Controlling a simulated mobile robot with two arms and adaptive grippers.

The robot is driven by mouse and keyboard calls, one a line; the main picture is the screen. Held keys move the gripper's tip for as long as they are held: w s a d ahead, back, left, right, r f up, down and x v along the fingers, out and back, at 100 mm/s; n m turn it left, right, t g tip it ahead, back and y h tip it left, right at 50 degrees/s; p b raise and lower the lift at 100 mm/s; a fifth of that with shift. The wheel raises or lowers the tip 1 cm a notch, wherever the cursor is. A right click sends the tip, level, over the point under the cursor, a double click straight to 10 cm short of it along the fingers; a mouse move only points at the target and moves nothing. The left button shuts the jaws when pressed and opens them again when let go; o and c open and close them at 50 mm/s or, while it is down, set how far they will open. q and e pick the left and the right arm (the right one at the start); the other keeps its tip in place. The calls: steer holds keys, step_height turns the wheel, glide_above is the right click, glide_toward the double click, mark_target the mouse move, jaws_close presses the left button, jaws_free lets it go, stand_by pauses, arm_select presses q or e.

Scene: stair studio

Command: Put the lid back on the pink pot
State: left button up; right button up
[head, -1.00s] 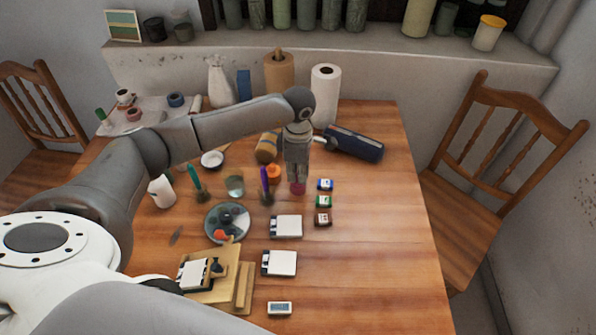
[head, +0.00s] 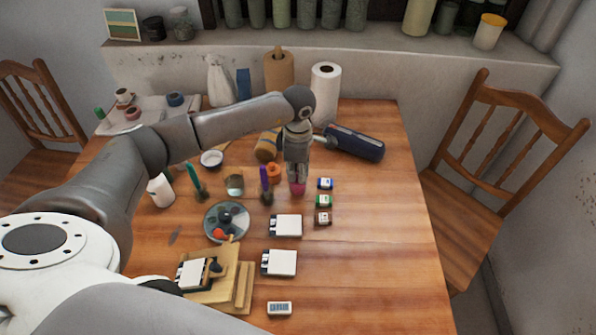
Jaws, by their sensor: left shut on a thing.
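The pink pot (head: 298,189) is on the wooden table, just left of a row of small labelled jars. My left gripper (head: 297,180) points straight down, right at the top of the pink pot. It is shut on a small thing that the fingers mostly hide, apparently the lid. I cannot make out a gap between lid and pot, or whether the lid sits level. My right gripper is not in view.
Blue, green and brown jars (head: 324,201) stand close on the right. An orange pot (head: 274,171) and a purple-handled tool (head: 265,180) are close on the left. A dark blue roll (head: 355,143) lies behind. The table's right front is clear.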

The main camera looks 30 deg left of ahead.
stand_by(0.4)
arm_select(q)
steer(key=o, duration=1.3)
steer(key=shift+r+p, duration=1.95)
steer(key=shift+r, duration=1.5)
jaws_close()
